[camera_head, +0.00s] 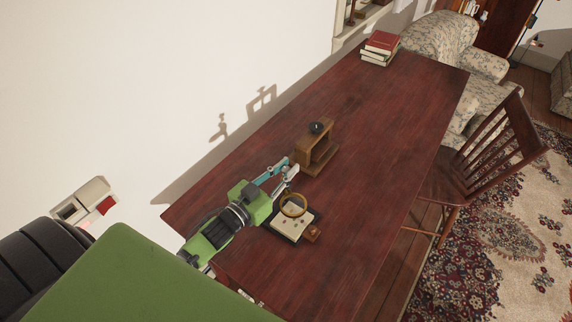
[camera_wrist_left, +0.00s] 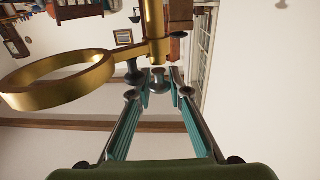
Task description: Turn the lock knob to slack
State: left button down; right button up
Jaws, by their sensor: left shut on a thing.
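A brass magnifier ring (camera_head: 293,206) stands over a dark base (camera_head: 275,236) with a pale sheet on the table. In the left wrist view the brass ring (camera_wrist_left: 55,82) joins a brass post (camera_wrist_left: 155,30) by a short arm. A small dark grey knob (camera_wrist_left: 158,87) sits beside the post, between my left fingertips. My left gripper (camera_head: 289,169) reaches in beside the stand; in the wrist view its teal fingers (camera_wrist_left: 159,89) are shut on this knob. The head view hides the knob behind the gripper. My right gripper is not in view.
A small wooden stand (camera_head: 316,153) with a dark round item on top is just beyond the gripper. A small wooden block (camera_head: 312,233) sits by the base. Stacked books (camera_head: 380,48) lie at the far end. The long table (camera_head: 385,130) is otherwise clear; a chair (camera_head: 490,160) stands right.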

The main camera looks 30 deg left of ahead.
pick_arm(q)
jog(key=n+y, duration=0.2)
jog(key=y, duration=0.1)
jog(key=shift+n+y, duration=0.7)
jog(key=shift+y, duration=0.3)
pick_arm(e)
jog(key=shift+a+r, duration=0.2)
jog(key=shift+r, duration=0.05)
pick_arm(q)
jog(key=shift+r+n+y, duration=0.1)
jog(key=shift+n+y, duration=0.2)
jog(key=shift+y, duration=0.4)
jog(key=c, duration=1.9)
grip_release()
jog(key=s, duration=0.5)
jog(key=s+d, duration=0.1)
jog(key=s, duration=0.1)
jog(key=shift+s, duration=0.25)
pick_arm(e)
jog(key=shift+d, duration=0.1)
